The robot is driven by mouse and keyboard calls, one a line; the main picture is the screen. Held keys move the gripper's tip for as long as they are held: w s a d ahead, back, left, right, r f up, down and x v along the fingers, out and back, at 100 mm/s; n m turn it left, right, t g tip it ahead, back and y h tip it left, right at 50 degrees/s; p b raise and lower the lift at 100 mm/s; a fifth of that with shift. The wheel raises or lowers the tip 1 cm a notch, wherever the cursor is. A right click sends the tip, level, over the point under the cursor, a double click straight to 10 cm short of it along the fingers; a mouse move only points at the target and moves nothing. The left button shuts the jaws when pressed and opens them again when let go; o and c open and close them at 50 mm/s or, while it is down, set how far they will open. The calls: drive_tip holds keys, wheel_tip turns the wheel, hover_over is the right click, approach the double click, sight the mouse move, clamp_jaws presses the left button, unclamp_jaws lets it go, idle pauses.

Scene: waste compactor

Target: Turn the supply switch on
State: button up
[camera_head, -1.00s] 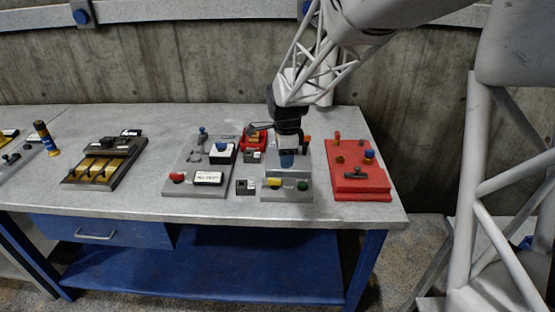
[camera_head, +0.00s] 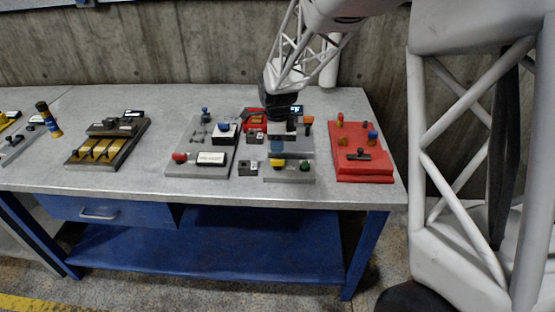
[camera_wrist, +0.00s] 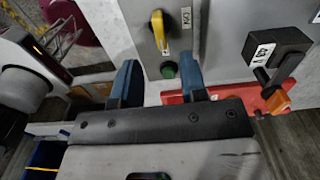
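A grey control unit (camera_head: 290,175) stands right of centre on the bench, with a yellow knob (camera_head: 277,164) and a green button (camera_head: 305,166) on its front part. In the wrist view the yellow knob (camera_wrist: 158,30) sits beside a label reading ON, with the green button (camera_wrist: 168,70) close by. A black block with an orange handle (camera_wrist: 277,102) is at the right. I cannot tell which is the supply switch. My gripper (camera_head: 277,150) is over the grey unit and hides part of it. In the wrist view its blue fingers (camera_wrist: 163,75) are apart, with nothing gripped.
A red panel (camera_head: 345,172) with knobs and levers stands to the right. A grey panel (camera_head: 180,145) with a red button and a black panel with yellow parts (camera_head: 85,155) stand to the left. The bench (camera_head: 130,185) is clear along its front edge.

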sight(277, 160)
drive_tip(key=shift+f, duration=3.55)
clamp_jaws()
